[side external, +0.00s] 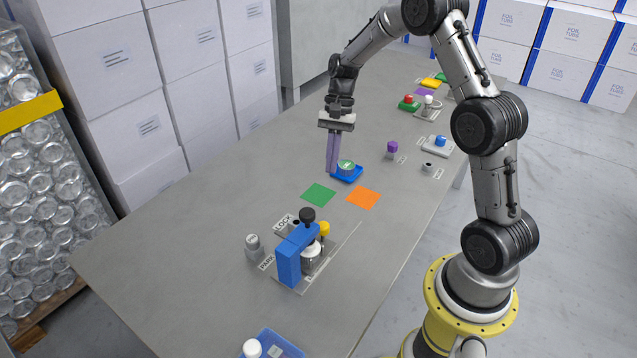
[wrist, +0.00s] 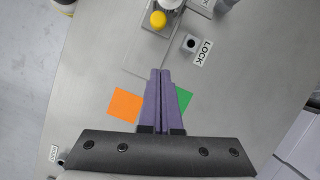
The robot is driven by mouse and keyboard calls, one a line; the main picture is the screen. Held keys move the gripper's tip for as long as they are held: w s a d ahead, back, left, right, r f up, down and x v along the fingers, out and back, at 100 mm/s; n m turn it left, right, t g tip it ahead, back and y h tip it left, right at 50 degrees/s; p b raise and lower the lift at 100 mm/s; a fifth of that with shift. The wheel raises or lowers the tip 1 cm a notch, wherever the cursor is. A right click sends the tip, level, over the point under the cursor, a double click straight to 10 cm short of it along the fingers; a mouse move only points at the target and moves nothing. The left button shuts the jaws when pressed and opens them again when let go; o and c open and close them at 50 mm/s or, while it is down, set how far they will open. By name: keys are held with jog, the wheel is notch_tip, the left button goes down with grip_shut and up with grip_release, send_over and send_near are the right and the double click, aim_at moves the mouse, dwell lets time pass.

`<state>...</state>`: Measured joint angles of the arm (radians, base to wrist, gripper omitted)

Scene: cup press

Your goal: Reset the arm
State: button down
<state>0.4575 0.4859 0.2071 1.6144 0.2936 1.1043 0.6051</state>
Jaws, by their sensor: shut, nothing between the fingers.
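My gripper (side external: 332,172) is shut and empty. I cannot tell the exact height of the fingertips above the table. In the wrist view, the closed fingers of my gripper (wrist: 161,75) lie between an orange square (wrist: 125,104) and a green square (wrist: 184,100), partly covering the green one.
A blue press (side external: 290,258) with a black knob stands nearer the camera, beside a grey marker piece (side external: 254,245). A blue bin (side external: 272,345) is at the front edge. A purple knob (side external: 392,147) and a blue button (side external: 440,142) are on the right. Stacked boxes line the left.

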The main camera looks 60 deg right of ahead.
jog(key=s+a+r+n+t+h, duration=0.1)
jog(key=s+a+r+n+t, duration=0.15)
jog(key=a+r, duration=0.45)
jog(key=s+a+r+n+t+h, duration=0.1)
jog(key=s+a+r+n, duration=0.25)
jog(key=r, duration=0.75)
jog(key=s+a+r+n+t+h, duration=0.1)
jog(key=s+a+r+n+t, duration=0.2)
jog(key=s, duration=0.8)
jog(key=s+f+n+h, duration=0.1)
jog(key=s+f+n, duration=0.3)
jog(key=s+n, duration=0.1)
jog(key=shift+s+d+f, duration=0.3)
jog(key=shift+s, duration=0.05)
